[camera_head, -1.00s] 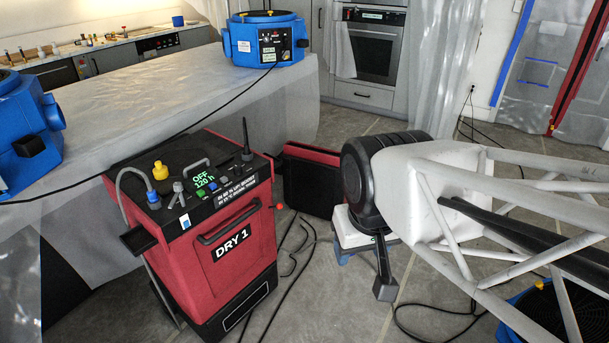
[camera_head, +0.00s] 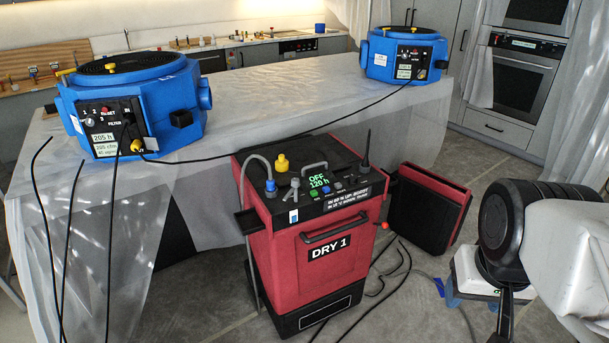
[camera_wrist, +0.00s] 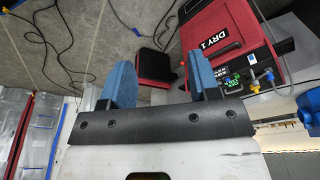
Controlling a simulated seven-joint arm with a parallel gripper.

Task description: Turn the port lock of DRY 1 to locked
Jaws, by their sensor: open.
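DRY 1 (camera_head: 345,259) is a red and black dehumidifier standing upright on the floor in front of the plastic-covered counter. It also shows upside down in the wrist view (camera_wrist: 238,30). Its top panel display (camera_head: 319,180) reads OFF, 120 h. A grey T-shaped handle (camera_head: 293,189) stands on the panel beside the blue hose fitting (camera_head: 270,188) and a yellow cap (camera_head: 282,163). I cannot read which part is labelled port lock, nor its setting. My gripper (camera_wrist: 160,75) is open and empty, its blue fingers wide apart and clear of DRY 1. Its fingertips are not visible in the head view.
Two blue air units (camera_head: 168,107) (camera_head: 378,58) sit on the covered counter (camera_head: 265,92), with cables trailing. A red and black case (camera_head: 430,207) leans right of DRY 1. Black cables (camera_head: 390,270) lie on the floor. A red ball-ended part (camera_head: 384,225) projects from DRY 1's right side.

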